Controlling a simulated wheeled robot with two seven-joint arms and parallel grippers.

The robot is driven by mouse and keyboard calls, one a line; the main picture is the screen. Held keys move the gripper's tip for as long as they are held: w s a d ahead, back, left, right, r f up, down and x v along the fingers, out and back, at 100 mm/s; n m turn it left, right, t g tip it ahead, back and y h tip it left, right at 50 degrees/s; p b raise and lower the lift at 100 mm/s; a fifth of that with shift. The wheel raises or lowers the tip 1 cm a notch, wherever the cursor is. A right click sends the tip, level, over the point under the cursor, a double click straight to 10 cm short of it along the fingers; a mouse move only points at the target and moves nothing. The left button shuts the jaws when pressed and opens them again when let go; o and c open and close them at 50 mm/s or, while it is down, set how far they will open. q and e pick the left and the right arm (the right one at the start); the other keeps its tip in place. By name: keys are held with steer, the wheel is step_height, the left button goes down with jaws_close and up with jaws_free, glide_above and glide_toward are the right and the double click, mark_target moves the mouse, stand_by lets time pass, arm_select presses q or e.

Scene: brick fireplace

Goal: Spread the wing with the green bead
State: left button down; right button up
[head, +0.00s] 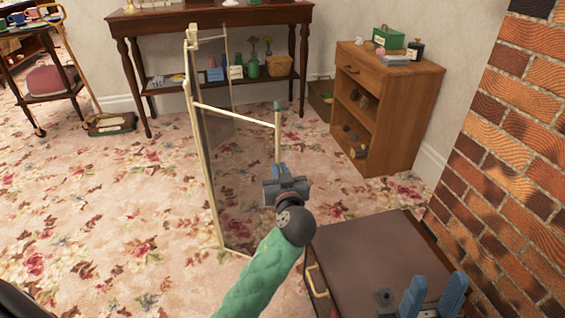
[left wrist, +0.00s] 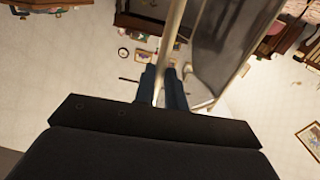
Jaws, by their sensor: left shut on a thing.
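A folding screen with a cream frame and see-through dark mesh (head: 238,175) stands on the carpet. A slanting top rail (head: 235,114) joins its tall left post (head: 201,140) to a shorter post (head: 277,138) topped by a green bead (head: 277,106). My left gripper (head: 282,172) is shut on this shorter post, below the bead. In the left wrist view the blue fingers (left wrist: 164,85) close around the cream post (left wrist: 171,45), with mesh to its right. The bead is not discernible there. My right gripper (head: 432,296) is open and empty at the lower right.
A brown-topped cabinet (head: 370,248) stands right of the screen, beside the brick wall (head: 510,140). A wooden shelf unit (head: 388,100) and a dark console table (head: 205,18) stand behind. Floral carpet (head: 120,220) is open to the left.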

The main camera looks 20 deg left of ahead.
arm_select(q)
steer(key=shift+s+h, duration=0.3)
steer(key=shift+s, duration=0.25)
steer(key=c, duration=1.5)
jaws_free()
steer(key=shift+o, duration=0.2)
steer(key=shift+r, duration=0.1)
